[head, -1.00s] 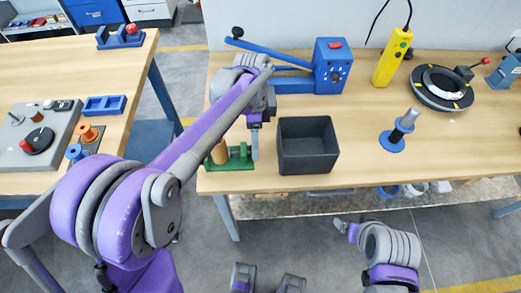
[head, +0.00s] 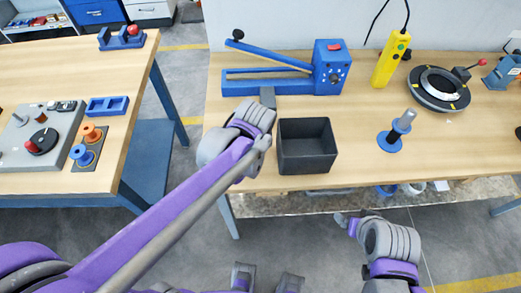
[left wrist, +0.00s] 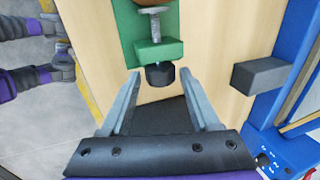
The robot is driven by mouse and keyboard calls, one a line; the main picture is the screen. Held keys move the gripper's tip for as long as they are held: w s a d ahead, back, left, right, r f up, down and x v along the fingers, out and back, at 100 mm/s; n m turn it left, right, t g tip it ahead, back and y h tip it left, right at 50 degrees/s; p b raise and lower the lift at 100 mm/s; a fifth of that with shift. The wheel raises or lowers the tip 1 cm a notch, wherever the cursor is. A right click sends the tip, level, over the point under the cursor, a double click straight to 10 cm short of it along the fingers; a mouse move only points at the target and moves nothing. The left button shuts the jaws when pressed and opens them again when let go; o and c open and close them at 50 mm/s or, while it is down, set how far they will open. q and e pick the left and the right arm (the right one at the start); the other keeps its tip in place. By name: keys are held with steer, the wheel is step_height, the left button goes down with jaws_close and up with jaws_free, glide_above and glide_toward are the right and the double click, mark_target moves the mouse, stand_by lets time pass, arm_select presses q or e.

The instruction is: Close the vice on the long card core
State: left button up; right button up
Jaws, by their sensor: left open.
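In the left wrist view, the green vice (left wrist: 158,50) shows at the top middle, with its metal screw and a black knob (left wrist: 160,76). The lower end of the brown card core (left wrist: 150,3) shows at the top edge, beyond the screw. My left gripper (left wrist: 160,73) is open and empty, a finger on either side of the knob in the picture. I cannot tell how far the knob is from the fingertips. In the head view my left arm hides the vice, the core and that gripper. My right gripper (head: 342,220) is low in front of the bench, its jaws unclear.
A black bin (head: 307,160) stands right of my left wrist. The blue lever machine (head: 328,70) is behind; its grey block (left wrist: 264,75) lies right of the vice in the wrist view. A blue-based spindle (head: 391,140) stands further right, with clear bench between.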

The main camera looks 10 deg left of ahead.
arm_select(q)
steer(key=shift+w, duration=0.1)
steer(key=shift+s+d+f+t+y, duration=0.1)
steer(key=shift+s+f+t+y, duration=0.05)
steer(key=shift+t, duration=0.35)
steer(key=shift+s+f+t+y, duration=0.1)
steer(key=shift+t+y, duration=0.05)
steer(key=shift+t, duration=0.35)
steer(key=shift+s+t+y+b, duration=0.25)
steer(key=shift+t+y+b, duration=0.1)
steer(key=shift+t, duration=0.55)
steer(key=shift+w, duration=0.15)
